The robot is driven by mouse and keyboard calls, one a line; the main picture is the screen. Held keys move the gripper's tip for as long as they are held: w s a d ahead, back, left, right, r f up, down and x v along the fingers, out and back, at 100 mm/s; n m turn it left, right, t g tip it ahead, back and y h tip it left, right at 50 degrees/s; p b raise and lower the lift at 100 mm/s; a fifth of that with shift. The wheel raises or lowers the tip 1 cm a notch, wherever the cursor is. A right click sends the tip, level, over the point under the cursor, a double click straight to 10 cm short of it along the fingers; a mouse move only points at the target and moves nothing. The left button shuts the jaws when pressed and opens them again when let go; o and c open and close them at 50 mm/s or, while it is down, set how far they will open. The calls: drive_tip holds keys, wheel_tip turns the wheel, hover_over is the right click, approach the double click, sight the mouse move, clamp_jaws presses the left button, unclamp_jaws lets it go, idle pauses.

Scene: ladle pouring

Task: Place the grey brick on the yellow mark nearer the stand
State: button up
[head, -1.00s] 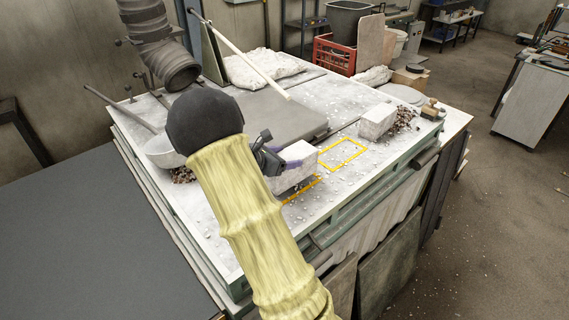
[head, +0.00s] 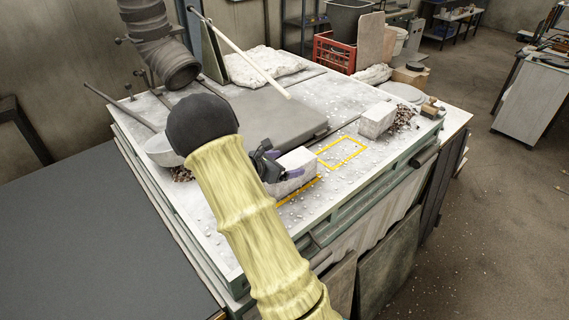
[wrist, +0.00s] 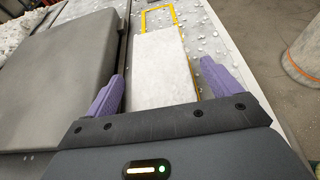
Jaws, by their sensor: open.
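The pale grey brick (head: 299,159) lies on the dusty table top over a yellow outlined mark (head: 312,187), which shows along its near edge. In the wrist view the brick (wrist: 163,68) stands lengthwise between the purple fingers. My gripper (head: 284,164) is open around it, with a gap visible on each side in the wrist view (wrist: 162,78). A second yellow mark (head: 358,146), an empty outline, lies just beyond the brick to the right. My arm hides part of the table. I cannot tell for sure which thing is the stand.
Another pale block (head: 377,119) sits by dark rubble (head: 404,117) at the right. A flat grey slab (head: 270,122) lies behind the brick. A ladle-like bowl (head: 160,152) is at the left. A red crate (head: 334,52) stands at the back.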

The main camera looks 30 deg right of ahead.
drive_tip(key=shift+r, duration=0.2)
drive_tip(key=b+v, duration=0.3)
drive_tip(key=v, duration=0.9)
drive_tip(key=shift+f, duration=0.1)
